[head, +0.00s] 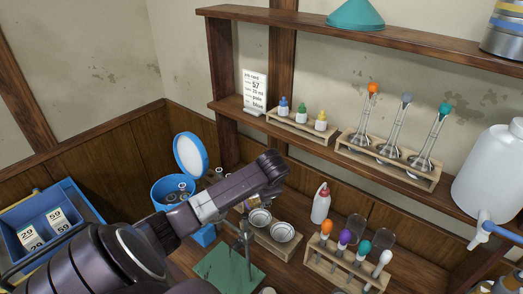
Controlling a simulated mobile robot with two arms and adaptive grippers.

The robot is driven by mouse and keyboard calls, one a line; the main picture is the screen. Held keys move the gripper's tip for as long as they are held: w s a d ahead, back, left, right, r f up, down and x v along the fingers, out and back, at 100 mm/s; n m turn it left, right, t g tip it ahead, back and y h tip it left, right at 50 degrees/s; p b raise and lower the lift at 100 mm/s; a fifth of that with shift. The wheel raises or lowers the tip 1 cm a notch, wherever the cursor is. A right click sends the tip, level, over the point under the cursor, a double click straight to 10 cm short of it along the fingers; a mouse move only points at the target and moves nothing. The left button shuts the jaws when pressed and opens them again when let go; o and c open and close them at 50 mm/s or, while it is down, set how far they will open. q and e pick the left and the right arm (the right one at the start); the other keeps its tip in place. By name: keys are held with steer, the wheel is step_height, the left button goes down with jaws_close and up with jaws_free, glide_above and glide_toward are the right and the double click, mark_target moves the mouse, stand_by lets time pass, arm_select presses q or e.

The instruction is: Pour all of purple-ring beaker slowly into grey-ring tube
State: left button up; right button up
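My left arm comes in from the lower left and crosses the middle of the head view. Its dark end, where my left gripper (271,168) is, hangs above the workbench; its fingers cannot be made out. My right gripper is out of view. I cannot make out a purple-ring beaker or a grey-ring tube. A wooden rack (340,270) at the lower right holds pieces with orange, purple (345,238), teal and whitish tops. On the shelf, long-necked flasks with orange, grey (406,98) and teal stoppers stand in another rack.
A blue bin (172,192) with an open lid stands behind my arm. Two metal bowls (270,227), a green mat (228,268) and a white red-tipped bottle (321,203) are on the bench. A white tapped jug (490,175) stands right; a blue label box (50,225) left.

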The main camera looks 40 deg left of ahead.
arm_select(q)
steer(key=s+d+r+n, duration=0.1)
steer(key=s+d+r, duration=0.4)
steer(key=d, duration=0.8)
steer(key=s+d+r+n+g, duration=0.1)
steer(key=s+d+r, duration=0.3)
steer(key=d, duration=1)
steer(key=s+d+r+n+g, duration=0.1)
steer(key=s+d+r, duration=0.4)
steer(key=d, duration=0.9)
step_height(320, 180, up, 3)
steer(key=shift+s+f+n+y, duration=0.2)
steer(key=shift+s+n+y, duration=0.2)
steer(key=shift+n, duration=0.5)
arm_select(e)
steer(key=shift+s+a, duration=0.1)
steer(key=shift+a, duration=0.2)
arm_select(q)
steer(key=shift+d, duration=0.1)
steer(key=shift+w+a, duration=0.1)
steer(key=shift+a, duration=0.1)
